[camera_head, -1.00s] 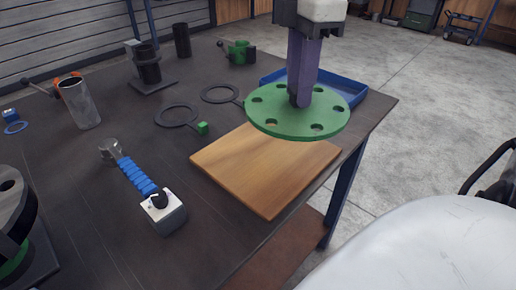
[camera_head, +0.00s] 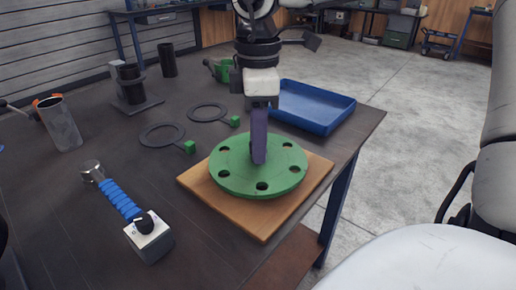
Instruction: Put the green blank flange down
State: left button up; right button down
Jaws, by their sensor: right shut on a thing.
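The green blank flange (camera_head: 285,180) is a round disc with several bolt holes. In the head view it lies flat over the wooden board (camera_head: 265,228), covering most of it; it looks to rest on the board, though a small gap is hard to rule out. My right gripper (camera_head: 259,160) points down with purple fingers at the middle of the flange and is shut on it. The part it grips is hidden behind the fingers. My left gripper is not in view.
A blue tray (camera_head: 343,118) stands behind the board near the table's right edge. Two dark gasket rings (camera_head: 147,140) with green tabs lie behind. A metal cup (camera_head: 60,128) and black pipe pieces (camera_head: 132,88) stand farther left.

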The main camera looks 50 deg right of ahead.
jog(key=shift+f, duration=0.75)
jog(key=shift+f, duration=0.1)
jog(key=c, duration=1.5)
grip_release()
jog(key=shift+f, duration=0.1)
jog(key=shift+o, duration=0.2)
notch_tip(320, 180, up, 12)
jog(key=p, duration=0.1)
jog(key=shift+p, duration=0.3)
